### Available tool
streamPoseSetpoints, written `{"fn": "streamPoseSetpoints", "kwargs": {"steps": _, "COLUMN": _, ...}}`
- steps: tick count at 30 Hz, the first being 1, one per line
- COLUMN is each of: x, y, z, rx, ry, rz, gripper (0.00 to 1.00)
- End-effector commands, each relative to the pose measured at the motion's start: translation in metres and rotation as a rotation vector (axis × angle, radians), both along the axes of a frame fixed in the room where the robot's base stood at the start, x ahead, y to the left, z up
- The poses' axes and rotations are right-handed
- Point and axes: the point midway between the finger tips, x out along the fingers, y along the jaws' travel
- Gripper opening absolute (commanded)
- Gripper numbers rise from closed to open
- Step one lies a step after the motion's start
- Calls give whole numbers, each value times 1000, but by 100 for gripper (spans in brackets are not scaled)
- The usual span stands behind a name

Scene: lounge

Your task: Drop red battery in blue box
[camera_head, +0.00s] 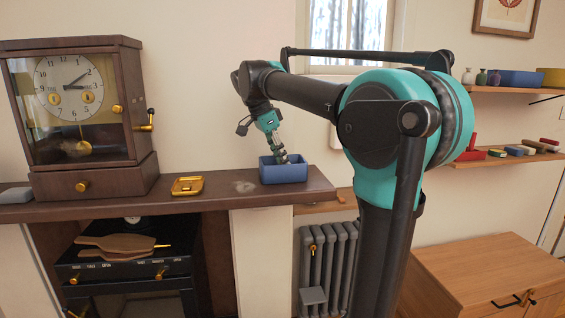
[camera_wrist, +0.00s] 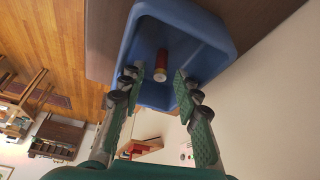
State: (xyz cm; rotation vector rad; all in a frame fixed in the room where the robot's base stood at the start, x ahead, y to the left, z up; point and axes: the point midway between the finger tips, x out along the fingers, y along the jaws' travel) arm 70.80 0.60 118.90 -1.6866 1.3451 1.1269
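The blue box (camera_head: 290,174) stands on the dark mantel shelf, close to its right end. In the wrist view the blue box (camera_wrist: 214,60) is open toward me. The red battery (camera_wrist: 161,60), a small red cylinder with a pale end, shows inside the box. My gripper (camera_wrist: 160,84) is open, with one green-padded finger on each side of the battery's near end and a visible gap between the pads. In the head view my gripper (camera_head: 281,157) points down into the box from above; the battery is hidden there.
A wooden clock (camera_head: 82,115) and a small yellow dish (camera_head: 187,186) stand left on the mantel shelf (camera_head: 215,200). Bare shelf lies between the dish and the box. Wall shelves on the right hold several small objects.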

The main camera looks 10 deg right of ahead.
Motion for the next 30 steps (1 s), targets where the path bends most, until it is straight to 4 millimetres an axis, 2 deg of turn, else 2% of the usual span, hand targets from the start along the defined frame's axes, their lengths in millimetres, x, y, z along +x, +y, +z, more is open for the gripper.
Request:
{"fn": "streamPoseSetpoints", "kwargs": {"steps": 9, "x": -5, "y": 25, "z": 60, "rx": 0, "ry": 1, "rz": 2, "gripper": 32}}
{"fn": "streamPoseSetpoints", "kwargs": {"steps": 15, "x": -8, "y": 36, "z": 87, "rx": 0, "ry": 0, "rz": 1, "gripper": 32}}
{"fn": "streamPoseSetpoints", "kwargs": {"steps": 21, "x": -9, "y": 40, "z": 98, "rx": 0, "ry": 0, "rz": 0, "gripper": 32}}
{"fn": "streamPoseSetpoints", "kwargs": {"steps": 30, "x": -9, "y": 40, "z": 98, "rx": 0, "ry": 0, "rz": 0, "gripper": 32}}
